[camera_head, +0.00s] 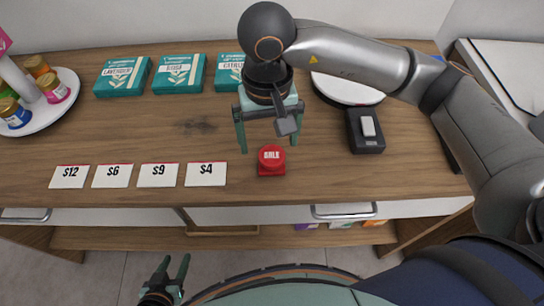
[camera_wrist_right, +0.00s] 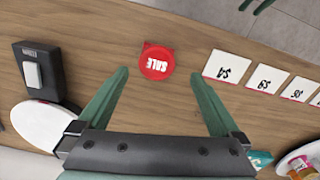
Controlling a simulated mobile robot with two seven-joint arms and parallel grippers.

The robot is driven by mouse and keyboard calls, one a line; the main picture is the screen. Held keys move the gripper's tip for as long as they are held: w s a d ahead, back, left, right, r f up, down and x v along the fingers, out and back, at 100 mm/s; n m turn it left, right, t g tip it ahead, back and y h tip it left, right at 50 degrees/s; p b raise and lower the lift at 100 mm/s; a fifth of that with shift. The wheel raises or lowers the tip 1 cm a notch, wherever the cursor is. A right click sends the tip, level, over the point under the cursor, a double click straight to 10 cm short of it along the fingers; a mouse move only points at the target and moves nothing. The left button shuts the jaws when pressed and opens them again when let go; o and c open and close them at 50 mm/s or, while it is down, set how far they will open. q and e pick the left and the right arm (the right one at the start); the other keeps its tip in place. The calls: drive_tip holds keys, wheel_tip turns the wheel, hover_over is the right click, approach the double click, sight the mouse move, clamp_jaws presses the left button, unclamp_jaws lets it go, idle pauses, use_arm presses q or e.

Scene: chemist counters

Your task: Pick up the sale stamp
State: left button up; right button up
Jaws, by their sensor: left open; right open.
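The sale stamp (camera_head: 271,160) is a small red block with a round top lettered SALE. It stands on the wooden counter (camera_head: 200,135) near the front edge. In the right wrist view the stamp (camera_wrist_right: 156,62) shows ahead of the fingertips, centred between them. My right gripper (camera_head: 267,145) is open above the counter, just behind the stamp, with its green fingers apart and nothing between them. It also shows in the right wrist view (camera_wrist_right: 160,85). My left gripper (camera_head: 178,268) is open and empty, low in front of the counter.
Price cards (camera_head: 205,174) lie left of the stamp. A black device (camera_head: 366,130) with a white button and a round white plate (camera_head: 347,91) stand to the right. Teal boxes (camera_head: 179,73) line the back. A white tray (camera_head: 66,108) holds jars at far left.

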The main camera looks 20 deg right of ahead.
sight(272, 155)
wheel_tip(272, 155, down, 3)
drive_tip(key=shift+r, duration=0.15)
drive_tip(key=f, duration=0.2)
drive_tip(key=f+p, duration=0.1)
drive_tip(key=f, duration=0.1)
drive_tip(key=shift+s+d+f, duration=0.1)
drive_tip(key=shift+s+d, duration=0.1)
drive_tip(key=shift+d, duration=0.05)
drive_tip(key=shift+f, duration=0.45)
drive_tip(key=c, duration=1.3)
